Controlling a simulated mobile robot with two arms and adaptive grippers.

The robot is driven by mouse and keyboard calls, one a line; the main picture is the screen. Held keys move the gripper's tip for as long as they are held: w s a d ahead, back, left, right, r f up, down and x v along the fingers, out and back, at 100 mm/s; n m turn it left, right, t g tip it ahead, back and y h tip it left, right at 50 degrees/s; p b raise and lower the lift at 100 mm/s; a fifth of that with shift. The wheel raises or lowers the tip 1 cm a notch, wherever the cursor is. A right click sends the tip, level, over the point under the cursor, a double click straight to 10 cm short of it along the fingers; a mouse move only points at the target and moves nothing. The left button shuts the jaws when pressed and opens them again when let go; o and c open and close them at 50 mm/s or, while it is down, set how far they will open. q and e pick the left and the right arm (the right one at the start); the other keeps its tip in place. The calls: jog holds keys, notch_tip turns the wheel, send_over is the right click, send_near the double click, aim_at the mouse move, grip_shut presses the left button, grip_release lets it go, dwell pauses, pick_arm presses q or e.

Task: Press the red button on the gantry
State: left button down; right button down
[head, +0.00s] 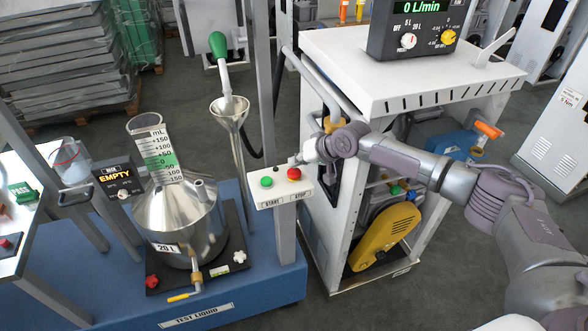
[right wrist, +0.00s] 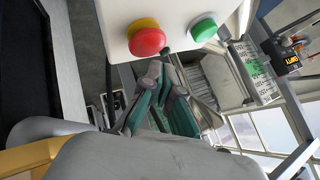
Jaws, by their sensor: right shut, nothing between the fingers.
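The red button (head: 293,174) sits on the right of a small white button box marked START and STOP (head: 283,190), on a post of the gantry. The green button (head: 266,182) is left of it. My right gripper (head: 297,160) is just behind and above the red button in the head view; its fingers are small there. In the right wrist view, its shut, empty fingers (right wrist: 156,72) point toward the box face, close to the red button (right wrist: 147,40) and the green button (right wrist: 205,28). I cannot tell whether they touch. My left gripper is not in view.
A steel 20 L vessel (head: 170,222) with a graduated neck stands left of the box on a blue base (head: 260,285). A white dispenser cabinet (head: 345,75) with a display stands behind my right arm.

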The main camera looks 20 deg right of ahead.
aim_at(296, 171)
notch_tip(296, 171, up, 5)
jog(key=p, duration=0.5)
dwell(0.4)
dwell(0.4)
